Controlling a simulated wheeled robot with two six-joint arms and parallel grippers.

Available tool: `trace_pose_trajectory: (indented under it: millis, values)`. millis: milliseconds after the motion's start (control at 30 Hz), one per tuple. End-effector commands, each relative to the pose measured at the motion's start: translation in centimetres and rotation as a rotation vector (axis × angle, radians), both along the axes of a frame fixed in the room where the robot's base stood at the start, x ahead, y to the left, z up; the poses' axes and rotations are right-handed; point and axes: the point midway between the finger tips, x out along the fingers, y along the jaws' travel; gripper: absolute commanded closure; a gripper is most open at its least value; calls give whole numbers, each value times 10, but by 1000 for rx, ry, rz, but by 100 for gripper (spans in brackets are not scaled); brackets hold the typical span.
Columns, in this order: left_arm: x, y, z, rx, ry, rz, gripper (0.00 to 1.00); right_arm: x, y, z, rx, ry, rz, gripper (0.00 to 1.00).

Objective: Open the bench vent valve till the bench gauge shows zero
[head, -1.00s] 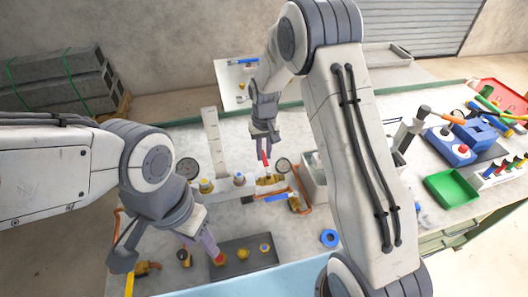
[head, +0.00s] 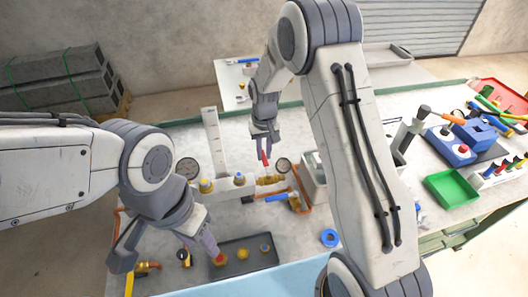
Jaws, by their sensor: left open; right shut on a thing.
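A brass valve (head: 270,180) with a red lever (head: 265,159) sits at the right end of the pale manifold block (head: 226,193) on the bench. My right gripper (head: 264,151) points down from above and is shut on the red lever. A round gauge (head: 284,165) stands just right of the lever; another gauge (head: 187,168) stands at the left end of the manifold. Both dials are too small to read. My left gripper (head: 212,252) is open, low at the front, close to a red-topped brass fitting (head: 220,260); I cannot tell whether they touch.
A dark tray (head: 240,268) holds several brass fittings at the front edge. A blue-handled valve (head: 280,197) and orange hose lie right of the manifold. A blue ring (head: 329,238) and a green bin (head: 452,189) are further right. Grey bench shows between them.

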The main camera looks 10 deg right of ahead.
Motion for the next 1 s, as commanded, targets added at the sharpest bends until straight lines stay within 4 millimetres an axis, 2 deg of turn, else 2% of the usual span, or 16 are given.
trace_pose_trajectory:
  millis: [667, 1000]
  values:
    - [0, 0, 0, 0, 0, 0, 50, 1, -1, 1, 0, -2, -13, 100]
    - [0, 0, 0, 0, 0, 0, 50, 0, -12, 2, 0, -3, -179, 100]
